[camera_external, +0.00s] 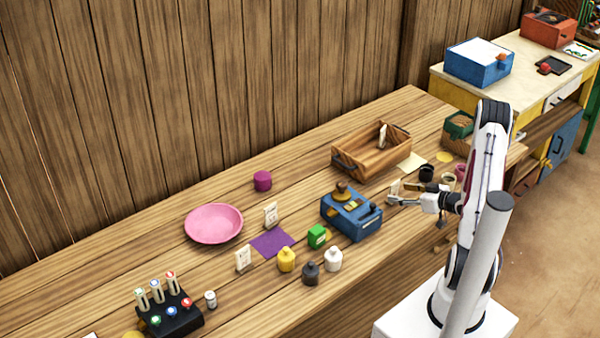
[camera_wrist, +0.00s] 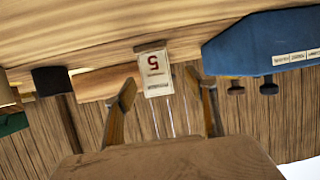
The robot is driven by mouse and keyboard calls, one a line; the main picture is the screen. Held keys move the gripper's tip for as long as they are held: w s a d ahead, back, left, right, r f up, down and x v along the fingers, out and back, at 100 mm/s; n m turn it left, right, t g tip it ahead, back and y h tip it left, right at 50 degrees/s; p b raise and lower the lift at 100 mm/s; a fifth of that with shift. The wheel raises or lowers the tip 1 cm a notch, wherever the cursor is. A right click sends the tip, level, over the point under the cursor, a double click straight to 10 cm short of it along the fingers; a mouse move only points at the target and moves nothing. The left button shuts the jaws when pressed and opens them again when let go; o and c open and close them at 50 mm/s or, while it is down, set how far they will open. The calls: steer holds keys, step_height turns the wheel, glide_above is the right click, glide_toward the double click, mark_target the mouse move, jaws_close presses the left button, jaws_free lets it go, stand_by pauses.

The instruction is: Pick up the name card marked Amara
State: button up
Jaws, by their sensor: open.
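In the wrist view a pale upright card (camera_wrist: 154,70) with a red mark like an upside-down 5 stands between and beyond my fingers; its small print is unreadable. It also shows as a pale card (camera_external: 394,187) beside my gripper (camera_external: 398,193) in the external view. My gripper (camera_wrist: 163,82) is open, one finger on each side of the card in the picture; I cannot tell whether they touch it. Other small pale cards stand by the purple cloth, one behind it (camera_external: 271,215) and one at its left (camera_external: 243,258). No name Amara is readable.
A blue box device (camera_external: 365,222) stands close left of my gripper. A wooden tray (camera_external: 350,165) lies behind, with a pale upright piece inside. Dark cup (camera_external: 426,173) stands near the arm. Small bottles, a green box (camera_external: 318,237) and a pink plate (camera_external: 213,209) are further left.

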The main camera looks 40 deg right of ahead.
mark_target(395, 192)
steer(key=shift+d+x, duration=0.15)
steer(key=shift+x, duration=1.15)
steer(key=shift+d+x, duration=0.2)
steer(key=shift+x, duration=1.1)
steer(key=shift+f, duration=0.2)
steer(key=c, duration=1.2)
